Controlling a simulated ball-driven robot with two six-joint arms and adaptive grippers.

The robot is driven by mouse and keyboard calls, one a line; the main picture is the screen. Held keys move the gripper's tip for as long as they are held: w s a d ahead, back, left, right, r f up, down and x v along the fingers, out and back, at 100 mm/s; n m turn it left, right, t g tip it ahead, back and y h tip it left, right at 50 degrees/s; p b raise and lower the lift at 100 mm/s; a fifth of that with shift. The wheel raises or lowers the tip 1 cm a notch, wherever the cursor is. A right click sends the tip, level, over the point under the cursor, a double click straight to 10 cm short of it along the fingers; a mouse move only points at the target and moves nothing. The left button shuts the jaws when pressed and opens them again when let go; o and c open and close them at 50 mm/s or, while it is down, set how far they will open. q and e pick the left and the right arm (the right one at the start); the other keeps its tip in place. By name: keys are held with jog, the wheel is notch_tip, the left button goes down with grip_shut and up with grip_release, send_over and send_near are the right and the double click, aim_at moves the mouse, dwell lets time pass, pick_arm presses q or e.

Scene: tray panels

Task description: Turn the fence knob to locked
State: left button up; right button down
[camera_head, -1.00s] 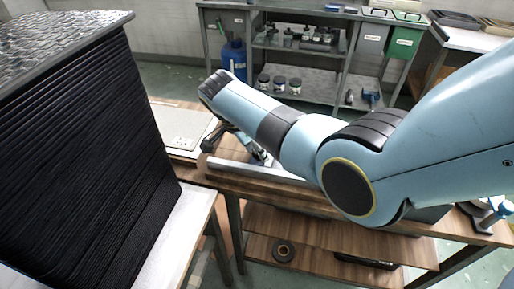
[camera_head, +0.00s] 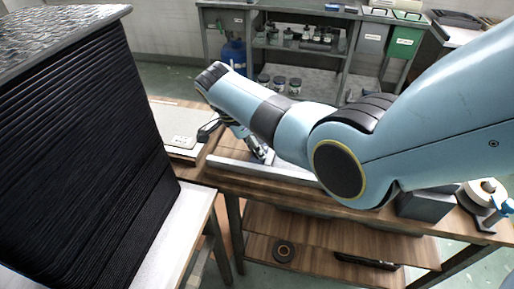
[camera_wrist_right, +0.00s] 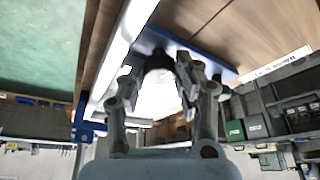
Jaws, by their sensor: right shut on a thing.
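The fence is a long pale bar (camera_head: 285,174) on the wooden bench in the head view. It also shows as a bright strip (camera_wrist_right: 122,42) in the right wrist view. A dark round knob (camera_wrist_right: 158,62) sits by a blue plate (camera_wrist_right: 205,56) at the bar. My right gripper (camera_wrist_right: 160,76) is shut on the knob, with one finger on each side. Glare between the fingers hides the knob's marking, so its turned position cannot be read. In the head view my right arm hides most of the gripper and the knob. My left gripper is not in view.
A large black ribbed panel (camera_head: 75,150) stands at the left. The wooden bench (camera_head: 225,180) has a lower shelf with a dark ring (camera_head: 284,251). A grey box (camera_head: 426,204) stands on its right part. A shelf unit with a blue cylinder (camera_head: 234,56) is behind.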

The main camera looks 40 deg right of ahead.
jog(key=m+g+b, duration=0.1)
jog(key=m, duration=0.1)
jog(key=shift+w+f+m, duration=0.1)
jog(key=shift+m, duration=0.3)
jog(key=m+g+y+b, duration=0.1)
jog(key=m, duration=0.2)
jog(key=shift+d+m+b, duration=0.1)
jog(key=shift+m+b, duration=0.2)
jog(key=shift+b, duration=0.05)
jog(key=m+y, duration=0.1)
jog(key=m, duration=0.1)
jog(key=shift+w+m+g, duration=0.1)
jog(key=shift+m+g, duration=0.3)
jog(key=shift+d+m+g+y+b, duration=0.1)
jog(key=shift+m+g+y+b, duration=0.45)
jog(key=shift+m, duration=1.25)
jog(key=shift+t, duration=0.35)
jog(key=c, duration=1.2)
grip_release()
jog(key=shift+r, duration=0.2)
jog(key=v, duration=1.2)
jog(key=shift+d+f, duration=0.1)
jog(key=shift+d, duration=0.05)
